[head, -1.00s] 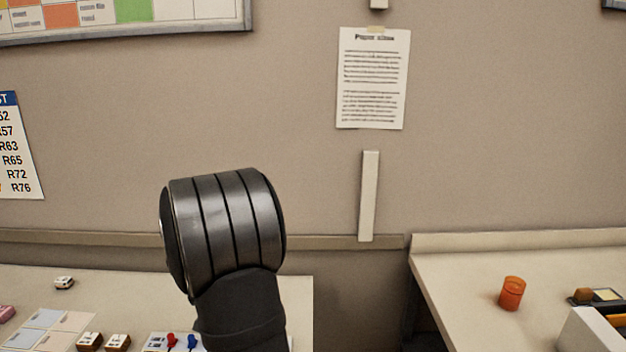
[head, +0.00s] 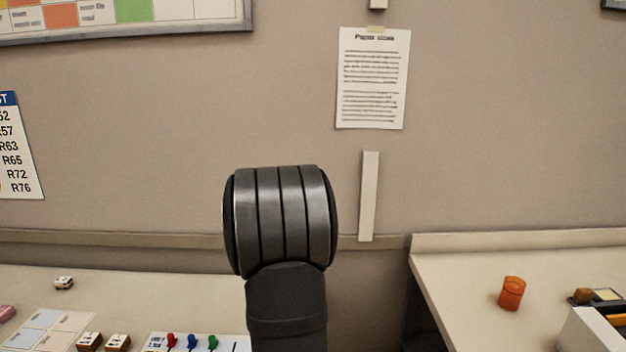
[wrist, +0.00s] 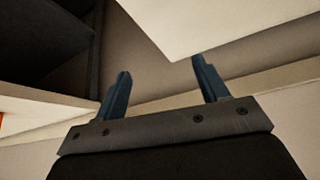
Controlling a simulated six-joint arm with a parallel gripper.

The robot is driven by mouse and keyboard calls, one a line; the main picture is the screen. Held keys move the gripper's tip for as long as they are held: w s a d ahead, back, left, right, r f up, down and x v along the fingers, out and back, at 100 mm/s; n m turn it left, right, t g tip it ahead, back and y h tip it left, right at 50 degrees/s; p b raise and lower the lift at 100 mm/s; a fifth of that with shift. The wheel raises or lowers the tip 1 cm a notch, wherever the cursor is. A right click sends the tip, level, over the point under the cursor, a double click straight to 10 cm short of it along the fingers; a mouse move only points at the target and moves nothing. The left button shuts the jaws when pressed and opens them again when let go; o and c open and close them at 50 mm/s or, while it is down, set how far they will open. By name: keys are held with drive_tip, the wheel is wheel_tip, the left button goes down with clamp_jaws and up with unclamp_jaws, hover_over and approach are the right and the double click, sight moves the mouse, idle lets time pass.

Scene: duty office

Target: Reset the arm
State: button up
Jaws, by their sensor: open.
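My gripper (wrist: 158,82) shows in the wrist view. Its two blue fingers stand well apart, with nothing between them. In the head view only a dark link of my arm shows, in front of the wall between the two tables; the gripper itself is not seen there.
The left table (head: 180,290) holds a small toy car (head: 64,283), a card mat (head: 45,330) and a board with red, blue and green pegs (head: 195,343). The right table (head: 455,290) holds an orange cup (head: 512,293) and a white box (head: 592,335). A gap separates the tables.

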drive_tip(key=shift+w+d+r+m, duration=0.15)
drive_tip(key=shift+d+m, duration=0.15)
drive_tip(key=shift+d, duration=0.75)
